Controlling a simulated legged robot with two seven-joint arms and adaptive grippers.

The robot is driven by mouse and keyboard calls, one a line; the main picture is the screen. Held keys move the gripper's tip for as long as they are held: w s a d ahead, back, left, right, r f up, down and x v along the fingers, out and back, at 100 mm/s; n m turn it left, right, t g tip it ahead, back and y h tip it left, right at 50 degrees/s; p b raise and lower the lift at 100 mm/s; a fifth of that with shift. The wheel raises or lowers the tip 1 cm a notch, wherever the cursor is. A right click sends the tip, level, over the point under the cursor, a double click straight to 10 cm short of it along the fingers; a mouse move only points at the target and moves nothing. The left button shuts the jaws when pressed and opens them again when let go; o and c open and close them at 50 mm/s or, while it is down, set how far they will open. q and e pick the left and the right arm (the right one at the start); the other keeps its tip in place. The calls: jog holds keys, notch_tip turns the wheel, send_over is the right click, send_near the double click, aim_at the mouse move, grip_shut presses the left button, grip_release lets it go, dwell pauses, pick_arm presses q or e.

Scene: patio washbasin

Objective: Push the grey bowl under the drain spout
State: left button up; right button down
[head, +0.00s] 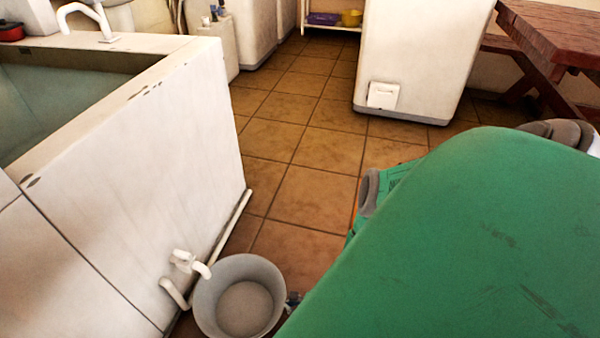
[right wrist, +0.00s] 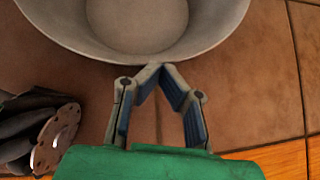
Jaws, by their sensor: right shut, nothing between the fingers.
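The grey bowl (head: 215,310) stands upright on the tiled floor against the white basin wall in the head view. The white drain spout (head: 201,269) comes out of the wall, and its tip reaches the bowl's left rim. In the right wrist view the bowl (right wrist: 215,25) fills the top. My right gripper (right wrist: 158,70) is shut and empty, its fingertips at the bowl's near outer side, touching or almost touching it. In the head view only a bit of this gripper (head: 293,299) shows at the bowl's right side; my green arm hides the rest. My left gripper is not in view.
The white washbasin (head: 130,160) stands along the left, with a thin pipe (head: 235,222) at its foot. A white block (head: 415,60) and a red-brown table (head: 560,35) stand farther back. The tiled floor (head: 310,195) between them is clear.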

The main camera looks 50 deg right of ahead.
jog(key=shift+w+d, duration=0.1)
jog(key=w, duration=0.2)
jog(key=shift+w+a, duration=0.3)
jog(key=shift+s, duration=0.1)
